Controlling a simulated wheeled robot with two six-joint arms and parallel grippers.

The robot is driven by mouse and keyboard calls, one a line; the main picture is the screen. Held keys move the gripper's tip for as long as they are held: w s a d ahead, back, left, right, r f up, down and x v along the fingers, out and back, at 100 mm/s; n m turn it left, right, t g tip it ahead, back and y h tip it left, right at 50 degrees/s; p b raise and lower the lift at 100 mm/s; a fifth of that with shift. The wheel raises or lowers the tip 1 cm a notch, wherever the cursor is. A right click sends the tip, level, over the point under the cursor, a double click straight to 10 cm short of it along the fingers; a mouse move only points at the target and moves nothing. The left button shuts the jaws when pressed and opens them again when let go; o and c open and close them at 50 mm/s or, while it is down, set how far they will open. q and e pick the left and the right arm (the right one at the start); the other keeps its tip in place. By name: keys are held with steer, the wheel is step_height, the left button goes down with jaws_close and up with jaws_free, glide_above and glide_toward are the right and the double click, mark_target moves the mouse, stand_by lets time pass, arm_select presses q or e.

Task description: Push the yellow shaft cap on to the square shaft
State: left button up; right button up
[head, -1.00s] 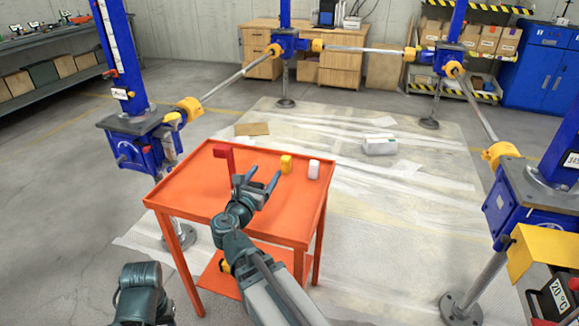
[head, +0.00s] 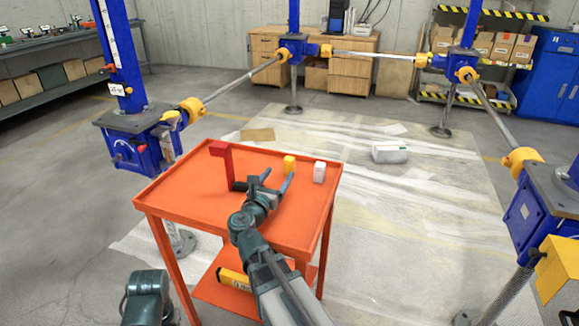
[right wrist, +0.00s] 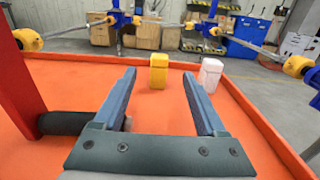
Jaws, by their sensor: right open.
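The yellow shaft cap (head: 289,165) stands upright on the orange cart top (head: 180,195), near its far edge. My right gripper (head: 277,179) is open and empty, low over the cart. In the right wrist view the cap (right wrist: 158,71) stands just beyond the fingertips, in line with the gap between them; the fingers seem not to touch it. A blue screw jack (head: 135,142) stands left of the cart; I cannot clearly make out a square shaft on its gearbox. My left gripper is out of view.
A white block (head: 319,172) stands right of the cap. A red tool (head: 222,162) with a dark handle (right wrist: 68,123) is close on the left of my right gripper. A yellow object (head: 233,278) lies on the lower shelf. The front of the cart top is clear.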

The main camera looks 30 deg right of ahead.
mark_target(288, 161)
steer(key=shift+x, duration=2.35)
steer(key=shift+w, duration=0.1)
steer(key=x, duration=0.5)
steer(key=shift+w+d, duration=0.15)
jaws_close()
